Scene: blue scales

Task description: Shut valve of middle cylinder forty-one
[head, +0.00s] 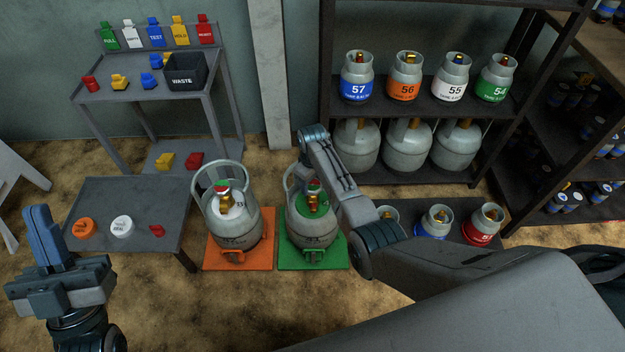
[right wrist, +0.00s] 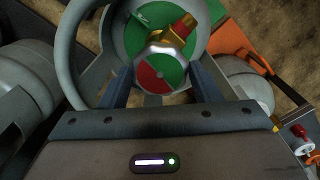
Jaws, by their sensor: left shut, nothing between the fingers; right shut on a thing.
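A grey gas cylinder with a green top (head: 300,233) stands upright on a green scale (head: 335,253). My right arm hides part of it, and I cannot read its number. Its brass valve carries a red-and-green knob (right wrist: 160,74) in the right wrist view. My right gripper (right wrist: 160,82) is shut on this knob, one finger on each side. A second grey cylinder (head: 236,232) with a white top stands on an orange scale (head: 212,256) to the left. My left gripper (head: 42,222) is shut and empty at the far left, apart from the cylinders.
A low grey table (head: 150,195) at left holds an orange disc (head: 82,228), a white disc (head: 122,225) and a red piece (head: 157,230). Behind it is a rack with a black waste bin (head: 186,72). Dark shelves (head: 425,110) with numbered cylinders stand behind my right arm.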

